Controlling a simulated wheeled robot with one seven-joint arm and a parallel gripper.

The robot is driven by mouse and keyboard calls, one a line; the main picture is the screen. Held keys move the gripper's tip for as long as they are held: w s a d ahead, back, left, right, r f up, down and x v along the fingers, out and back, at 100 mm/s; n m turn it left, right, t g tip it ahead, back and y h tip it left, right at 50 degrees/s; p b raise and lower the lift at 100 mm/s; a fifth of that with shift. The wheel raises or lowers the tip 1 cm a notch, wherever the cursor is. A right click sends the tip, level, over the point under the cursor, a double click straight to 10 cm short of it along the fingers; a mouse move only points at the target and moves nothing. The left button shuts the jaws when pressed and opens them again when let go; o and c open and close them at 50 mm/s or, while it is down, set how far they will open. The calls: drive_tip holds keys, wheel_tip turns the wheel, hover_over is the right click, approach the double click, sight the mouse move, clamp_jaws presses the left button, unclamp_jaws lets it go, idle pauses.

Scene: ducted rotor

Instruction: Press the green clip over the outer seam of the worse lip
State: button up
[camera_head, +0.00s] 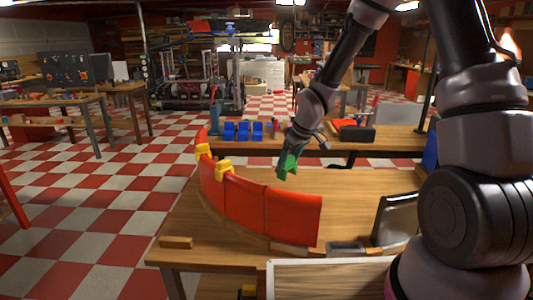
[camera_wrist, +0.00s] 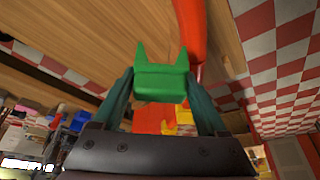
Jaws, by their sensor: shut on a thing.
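The green clip (camera_head: 286,168) is held between the fingers of my gripper (camera_head: 292,152), above the table and apart from the red lip. In the wrist view the clip (camera_wrist: 162,82) has two pointed prongs facing away from my gripper (camera_wrist: 160,105), whose fingers close on its sides. The curved red lip (camera_head: 245,203) stands upright on the table, made of panels with visible seams. In the wrist view a red strip (camera_wrist: 190,32) runs beyond the clip. Two yellow clips sit on the lip's top edge, one far left (camera_head: 204,151) and one nearer (camera_head: 225,170). I cannot tell which seam is worse.
The wooden table (camera_head: 370,195) has free room behind the lip. A small wooden block (camera_head: 176,242) lies at its front left. A dark framed object (camera_head: 395,219) stands at right. Blue bins (camera_head: 243,131) sit on a bench behind.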

sight(263, 186)
drive_tip(key=s+a+r+n+g, duration=0.1)
drive_tip(key=s+a+r+n, duration=0.1)
drive_tip(key=a, duration=0.4)
wheel_tip(263, 186, up, 2)
drive_tip(key=shift+a+r+n+y, duration=0.1)
drive_tip(key=shift+a+n+y, duration=0.25)
drive_tip(key=shift+n, duration=0.45)
drive_tip(key=shift+s+f, duration=0.1)
drive_tip(key=shift+f, duration=4.6)
drive_tip(key=shift+f, duration=0.25)
drive_tip(key=o, duration=1.3)
drive_tip(key=shift+c, duration=0.2)
drive_tip(key=v, duration=1)
drive_tip(key=shift+r, duration=0.4)
drive_tip(key=shift+d, duration=0.1)
